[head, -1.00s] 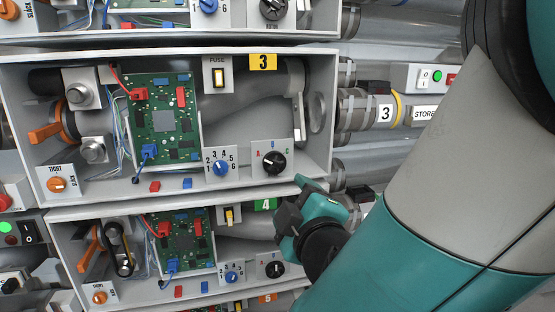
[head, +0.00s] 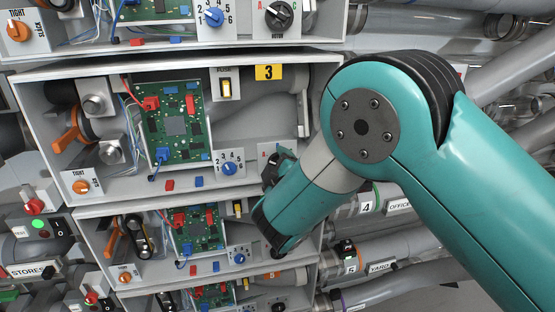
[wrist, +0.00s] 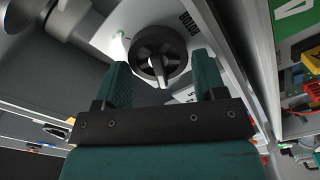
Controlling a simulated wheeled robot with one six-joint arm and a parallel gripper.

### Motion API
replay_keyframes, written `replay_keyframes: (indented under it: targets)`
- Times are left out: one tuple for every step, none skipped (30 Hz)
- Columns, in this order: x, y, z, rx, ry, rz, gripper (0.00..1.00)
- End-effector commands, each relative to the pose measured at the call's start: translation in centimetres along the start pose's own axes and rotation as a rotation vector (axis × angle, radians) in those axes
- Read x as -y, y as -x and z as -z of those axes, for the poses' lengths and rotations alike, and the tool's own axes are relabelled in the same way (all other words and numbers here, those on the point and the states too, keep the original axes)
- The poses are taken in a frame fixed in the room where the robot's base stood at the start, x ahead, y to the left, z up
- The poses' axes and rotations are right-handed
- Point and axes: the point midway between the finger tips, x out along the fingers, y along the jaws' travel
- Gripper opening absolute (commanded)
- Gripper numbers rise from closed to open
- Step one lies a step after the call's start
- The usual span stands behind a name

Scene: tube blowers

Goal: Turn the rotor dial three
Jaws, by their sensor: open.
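The rotor dial of unit three is a round black knob (wrist: 162,52) with a pale pointer bar, on a white plate marked ROTOR in the wrist view. My gripper (wrist: 162,75) is open, with one teal finger to the left of the knob and one to the right. I cannot tell whether either finger touches it. In the head view my gripper (head: 273,168) is at the lower right of the box with yellow label 3 (head: 268,72). It hides the knob there; only part of the plate with the letter A (head: 263,152) shows.
A blue numbered dial (head: 229,168) and a green circuit board (head: 173,125) are left of my gripper. The box wall (wrist: 240,60) runs close to the right finger in the wrist view. Another unit (head: 190,240) lies below, and pipes run at the right.

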Motion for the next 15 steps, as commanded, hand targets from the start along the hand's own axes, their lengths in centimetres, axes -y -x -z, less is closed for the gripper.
replay_keyframes:
  targets:
    - [0.02,-0.04,-0.03,0.000,0.000,0.000,0.64]
    - [0.04,-0.04,-0.03,0.000,0.001,0.000,0.64]
    - [0.05,-0.03,-0.04,0.000,0.000,0.000,0.64]
    - [0.05,-0.02,-0.04,0.000,0.000,0.000,0.64]
    - [0.05,-0.02,-0.04,0.000,0.000,0.000,0.64]
    - [0.05,-0.01,-0.04,0.000,0.000,0.000,0.64]
    - [0.05,-0.01,-0.03,0.000,0.000,0.000,0.57]
    - [0.05,-0.01,-0.03,0.000,0.000,0.000,0.51]
    - [0.05,0.00,-0.03,0.000,0.000,0.000,0.41]
    - [0.05,0.00,-0.03,0.000,0.000,0.000,0.34]
    - [0.05,0.00,-0.03,0.000,0.000,0.000,0.34]
    - [0.05,0.00,-0.03,0.000,0.000,0.000,0.34]
    - [0.05,0.01,-0.03,0.000,-0.001,0.000,0.34]
    - [0.06,0.01,-0.03,0.000,-0.001,0.000,0.34]
    - [0.08,0.01,-0.05,0.000,-0.004,0.000,0.34]
